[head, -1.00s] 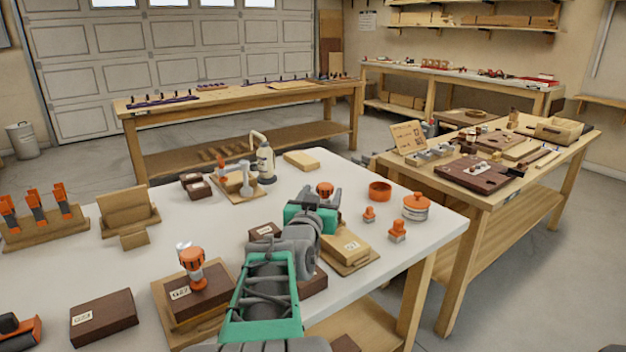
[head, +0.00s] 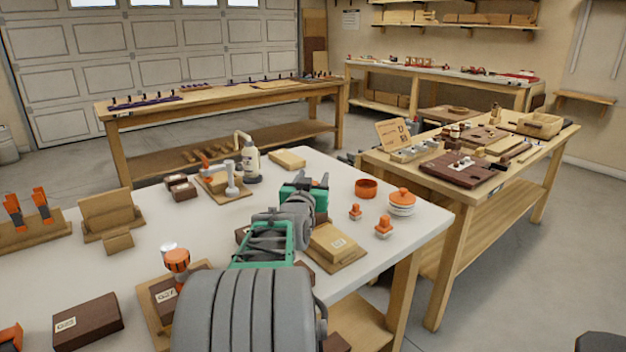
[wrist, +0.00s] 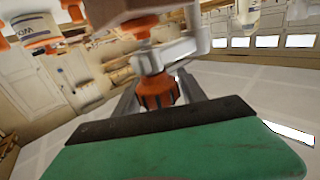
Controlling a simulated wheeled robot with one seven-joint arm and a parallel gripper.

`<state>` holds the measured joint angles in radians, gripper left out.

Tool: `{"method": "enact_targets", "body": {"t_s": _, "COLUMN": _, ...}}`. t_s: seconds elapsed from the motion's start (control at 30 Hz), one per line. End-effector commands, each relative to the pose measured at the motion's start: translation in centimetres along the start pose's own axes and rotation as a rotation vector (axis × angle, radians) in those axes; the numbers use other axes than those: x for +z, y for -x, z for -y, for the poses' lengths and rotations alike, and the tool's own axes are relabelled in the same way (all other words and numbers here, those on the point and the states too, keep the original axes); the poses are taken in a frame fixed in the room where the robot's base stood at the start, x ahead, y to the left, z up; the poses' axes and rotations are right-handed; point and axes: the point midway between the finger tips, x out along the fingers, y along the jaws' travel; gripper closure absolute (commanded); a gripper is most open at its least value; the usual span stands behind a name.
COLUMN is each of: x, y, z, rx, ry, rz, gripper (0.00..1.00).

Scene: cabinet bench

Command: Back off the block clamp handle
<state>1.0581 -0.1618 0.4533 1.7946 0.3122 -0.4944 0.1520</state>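In the wrist view, which looks turned over and is partly blurred, a ribbed orange handle (wrist: 157,92) on a grey clamp body (wrist: 182,52) shows between the dark fingers of my gripper (wrist: 160,84). The fingers stand apart, one on each side of the handle; firm contact cannot be made out. In the head view my green and grey gripper (head: 312,180) is over the right part of the white table, and its fingers look spread. The handle is not clearly seen there; my gripper and arm cover that spot.
Another orange-topped clamp (head: 177,258) stands at the front on a labelled block. A glue bottle (head: 248,160) stands behind a grey fixture (head: 231,180). A pale labelled block (head: 335,243), small orange knobs (head: 383,228) and an orange-lidded pot (head: 401,201) are near my gripper's right.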

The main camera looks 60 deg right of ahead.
Motion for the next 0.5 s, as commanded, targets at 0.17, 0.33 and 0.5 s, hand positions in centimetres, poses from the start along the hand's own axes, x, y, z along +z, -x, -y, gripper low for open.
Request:
{"method": "enact_targets", "body": {"t_s": 0.17, "x": 0.0, "y": 0.02, "z": 0.0, "rx": 0.0, "ry": 0.0, "rz": 0.0, "gripper": 0.67}}
{"method": "enact_targets", "body": {"t_s": 0.33, "x": 0.01, "y": 0.02, "z": 0.0, "rx": 0.0, "ry": 0.0, "rz": 0.0, "gripper": 0.81}}
{"method": "enact_targets", "body": {"t_s": 0.5, "x": 0.01, "y": 0.02, "z": 0.0, "rx": 0.0, "ry": 0.0, "rz": 0.0, "gripper": 0.95}}
